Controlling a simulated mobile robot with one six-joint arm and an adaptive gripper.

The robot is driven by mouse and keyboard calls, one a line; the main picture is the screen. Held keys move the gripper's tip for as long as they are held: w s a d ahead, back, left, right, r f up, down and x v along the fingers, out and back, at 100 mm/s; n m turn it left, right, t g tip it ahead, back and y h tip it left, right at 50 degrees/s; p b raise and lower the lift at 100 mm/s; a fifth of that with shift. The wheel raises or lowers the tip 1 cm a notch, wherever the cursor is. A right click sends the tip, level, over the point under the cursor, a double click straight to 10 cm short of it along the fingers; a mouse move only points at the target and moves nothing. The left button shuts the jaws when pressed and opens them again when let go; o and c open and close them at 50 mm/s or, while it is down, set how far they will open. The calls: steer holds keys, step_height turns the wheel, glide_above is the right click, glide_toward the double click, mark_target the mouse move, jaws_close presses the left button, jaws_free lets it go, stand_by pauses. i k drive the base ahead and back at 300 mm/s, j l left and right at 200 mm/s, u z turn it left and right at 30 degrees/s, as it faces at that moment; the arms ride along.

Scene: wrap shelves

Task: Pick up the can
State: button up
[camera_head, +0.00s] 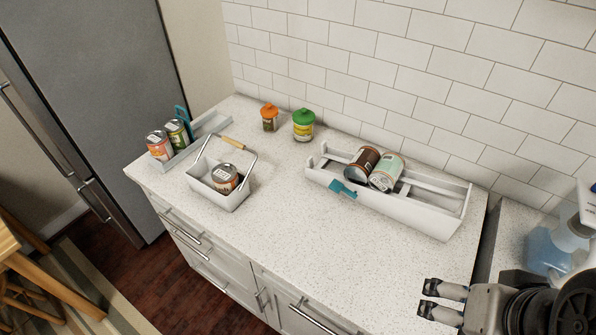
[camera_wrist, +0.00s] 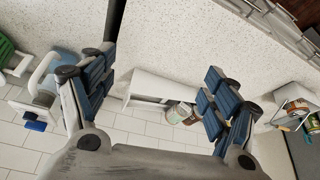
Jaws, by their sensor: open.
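Several cans are in view. One orange-and-dark can (camera_head: 225,178) stands in a small white basket with a wire handle. A brown can (camera_head: 362,163) and a pale green can (camera_head: 386,172) lie tilted in a long white tray. An orange-labelled can (camera_head: 159,145) and a green-labelled can (camera_head: 178,134) stand in a tray at the counter's left end. My gripper (camera_head: 428,299) is at the lower right, apart from all cans. In the wrist view my gripper (camera_wrist: 155,95) is open and empty, with cans (camera_wrist: 180,113) beyond it near the right finger.
The white basket (camera_head: 207,191) and the long white tray (camera_head: 425,222) stand on the speckled counter (camera_head: 270,240). An orange-lidded jar (camera_head: 269,122) and a green-lidded jar (camera_head: 303,130) stand by the tiled wall. A blue bottle (camera_head: 545,250) is near my arm. The front middle counter is clear.

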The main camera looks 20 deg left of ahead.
mark_target(225, 176)
steer(key=u, duration=1.65)
